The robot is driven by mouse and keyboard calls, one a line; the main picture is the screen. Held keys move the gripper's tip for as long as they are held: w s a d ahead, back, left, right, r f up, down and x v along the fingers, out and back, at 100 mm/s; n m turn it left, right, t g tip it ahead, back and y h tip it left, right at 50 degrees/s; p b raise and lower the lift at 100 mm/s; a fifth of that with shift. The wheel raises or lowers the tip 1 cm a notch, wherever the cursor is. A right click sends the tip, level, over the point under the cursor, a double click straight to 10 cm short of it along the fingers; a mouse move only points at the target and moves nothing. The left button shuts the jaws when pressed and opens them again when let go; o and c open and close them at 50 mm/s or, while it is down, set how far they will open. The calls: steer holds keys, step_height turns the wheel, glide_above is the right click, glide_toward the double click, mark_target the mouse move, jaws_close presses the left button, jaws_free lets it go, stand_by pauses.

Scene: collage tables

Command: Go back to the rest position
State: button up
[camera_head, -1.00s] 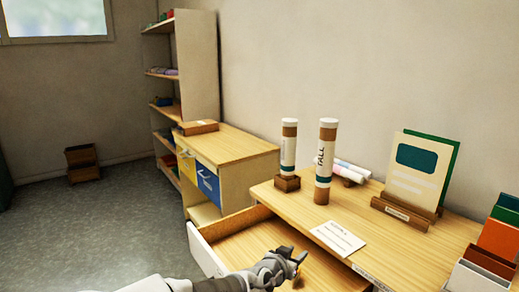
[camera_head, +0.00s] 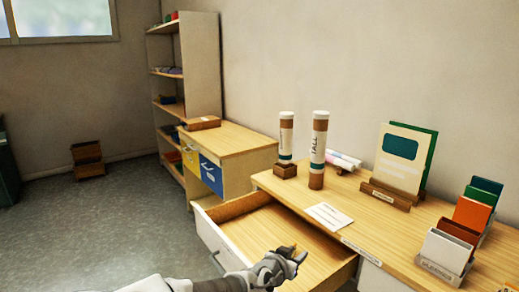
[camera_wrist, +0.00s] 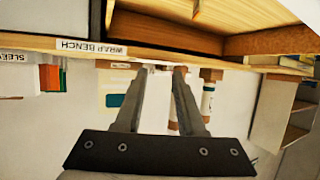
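My gripper (camera_head: 297,256) is at the bottom middle of the head view, in front of or over the open, empty-looking drawer (camera_head: 215,239) of the wooden bench (camera_head: 400,235). In the wrist view its two fingers (camera_wrist: 160,72) are spread apart with nothing held between them. The wrist picture is upside down, with the bench edge, its "WRAP BENCH" label (camera_wrist: 92,47) and the drawer at the top. My arm reaches in from the bottom edge of the head view.
Two tall tubes (camera_head: 318,150) and (camera_head: 286,137) stand on the bench. A card stand (camera_head: 391,193), paper note (camera_head: 327,217) and sorter (camera_head: 440,255) share it. A cabinet (camera_head: 235,150) and shelf (camera_head: 202,65) stand behind.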

steer(key=s+d+f+m+g+y, duration=0.1)
steer(key=s+f+g+y, duration=0.4)
steer(key=s, duration=0.4)
steer(key=s+a+r+n+g+y, duration=0.15)
steer(key=s+r+n+y, duration=0.25)
steer(key=s+r, duration=0.9)
steer(key=s+d+r+n+h, duration=0.25)
steer(key=s+d+r, duration=0.25)
steer(key=s+r, duration=0.5)
step_height(320, 180, down, 11)
steer(key=b, duration=1.1)
step_height(320, 180, up, 16)
steer(key=p, duration=1.6)
steer(key=shift+w+a+n+t, duration=0.25)
steer(key=shift+w+n+t, duration=0.05)
steer(key=shift+n+t, duration=0.05)
steer(key=shift+y, duration=0.25)
